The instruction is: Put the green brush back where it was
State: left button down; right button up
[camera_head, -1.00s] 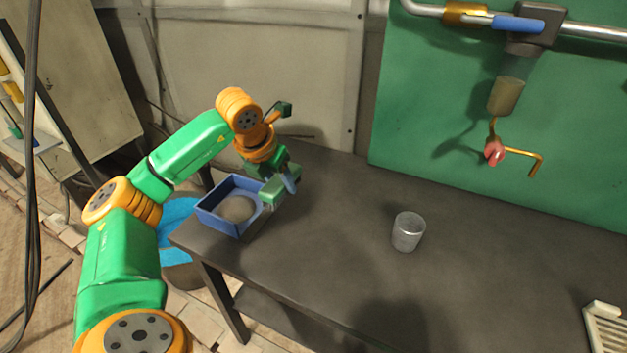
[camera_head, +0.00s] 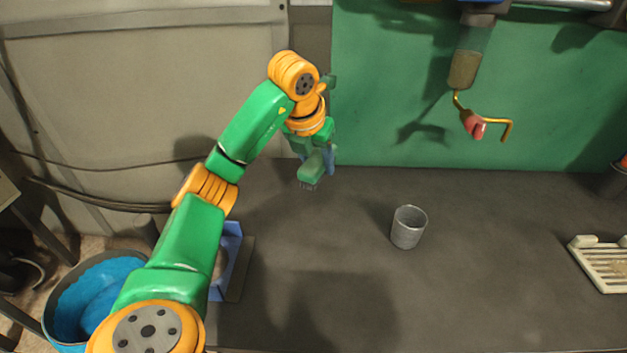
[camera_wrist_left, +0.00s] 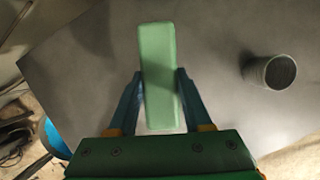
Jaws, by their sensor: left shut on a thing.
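The green brush (camera_head: 311,167) is held by my left gripper (camera_head: 322,158) above the back of the dark table (camera_head: 470,290), with dark bristles facing down. In the left wrist view the brush's pale green block (camera_wrist_left: 160,75) sits between the two blue fingers of the left gripper (camera_wrist_left: 160,88), which are shut on its sides. The brush appears clear of the tabletop, though the exact height is hard to tell. My right gripper is not in view.
A grey cup (camera_head: 408,228) stands mid-table, also in the wrist view (camera_wrist_left: 272,71). A blue tray (camera_head: 230,258) at the table's left is partly hidden by my arm. A pale slatted rack (camera_head: 602,262) lies at right. A dispenser with a brass hook (camera_head: 482,122) hangs at the back. A blue-filled bucket (camera_head: 90,295) stands at lower left.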

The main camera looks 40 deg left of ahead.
pick_arm(q)
jog(key=p, duration=0.1)
send_over(309, 192)
notch_tip(309, 192, down, 6)
jog(key=shift+f, duration=0.15)
notch_tip(309, 192, down, 3)
jog(key=shift+w+f, duration=0.1)
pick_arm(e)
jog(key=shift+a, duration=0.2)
pick_arm(q)
jog(key=shift+f, duration=0.15)
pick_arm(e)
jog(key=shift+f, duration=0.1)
pick_arm(q)
jog(key=shift+c, duration=1.6)
grip_release()
